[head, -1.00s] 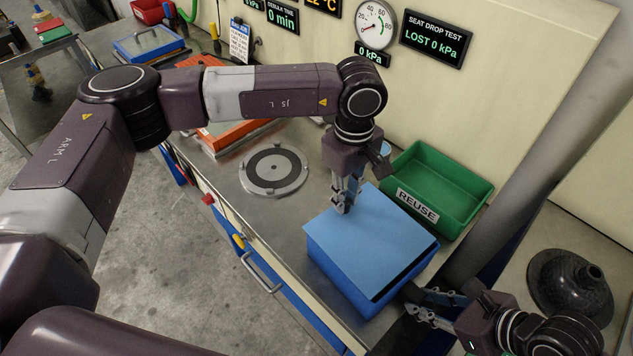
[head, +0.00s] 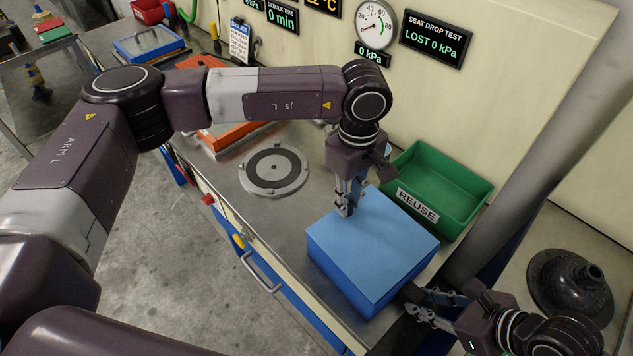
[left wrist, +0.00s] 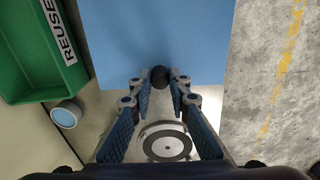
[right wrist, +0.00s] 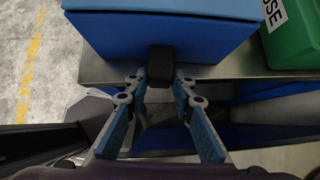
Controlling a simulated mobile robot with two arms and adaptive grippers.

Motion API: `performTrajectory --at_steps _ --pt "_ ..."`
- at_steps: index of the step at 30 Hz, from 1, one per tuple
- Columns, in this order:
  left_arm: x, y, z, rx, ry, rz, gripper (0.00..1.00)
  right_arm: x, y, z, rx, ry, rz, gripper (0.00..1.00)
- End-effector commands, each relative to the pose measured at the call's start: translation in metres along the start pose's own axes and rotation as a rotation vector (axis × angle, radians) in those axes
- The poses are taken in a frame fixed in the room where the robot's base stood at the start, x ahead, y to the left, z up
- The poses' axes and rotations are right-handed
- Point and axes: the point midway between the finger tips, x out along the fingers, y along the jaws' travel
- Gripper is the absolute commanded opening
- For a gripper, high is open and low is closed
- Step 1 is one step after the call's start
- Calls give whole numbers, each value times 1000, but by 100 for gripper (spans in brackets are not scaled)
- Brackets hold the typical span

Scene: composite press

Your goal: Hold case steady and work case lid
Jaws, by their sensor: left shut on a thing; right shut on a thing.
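The blue case (head: 335,282) stands on the metal bench at the front, with its light blue lid (head: 375,245) lying over the top. The lid looks flat and nearly flush with the walls. My left gripper (head: 345,209) is shut at the lid's far left edge; the left wrist view shows a dark round knob (left wrist: 160,76) between its fingertips. My right gripper (head: 413,302) is low at the case's near right side. It is shut on a black block-shaped grip (right wrist: 160,60) on the case wall (right wrist: 110,38). The inside of the case is hidden.
A green REUSE bin (head: 440,195) stands close behind the case. A round grey plate (head: 273,170) lies on the bench to the left, with an orange frame (head: 225,135) beyond. A black domed part (head: 570,285) is at the right. The bench edge runs close along the case's front.

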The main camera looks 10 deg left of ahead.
Motion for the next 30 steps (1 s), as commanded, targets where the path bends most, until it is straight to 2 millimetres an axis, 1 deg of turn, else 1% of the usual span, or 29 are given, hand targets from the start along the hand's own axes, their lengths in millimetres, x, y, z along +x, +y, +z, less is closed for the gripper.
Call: performTrajectory --at_steps 5,6,11,19,22,26,30 --pt "0 0 5 4 -4 1 0 0 0 1 0 -2 1 0" --pt "0 0 5 3 -4 1 19 0 0 1 0 -2 1 0" --pt "0 0 4 2 -3 0 36 0 0 1 0 -2 1 0" --pt "0 0 3 1 -1 0 37 0 0 1 0 -2 1 0" --pt "-6 1 3 1 -1 2 37 0 0 1 0 -2 1 0" --pt "-24 1 3 1 0 3 37 0 0 1 0 -2 0 0" --pt "-54 2 3 1 1 5 37 0 0 1 0 -2 0 0"
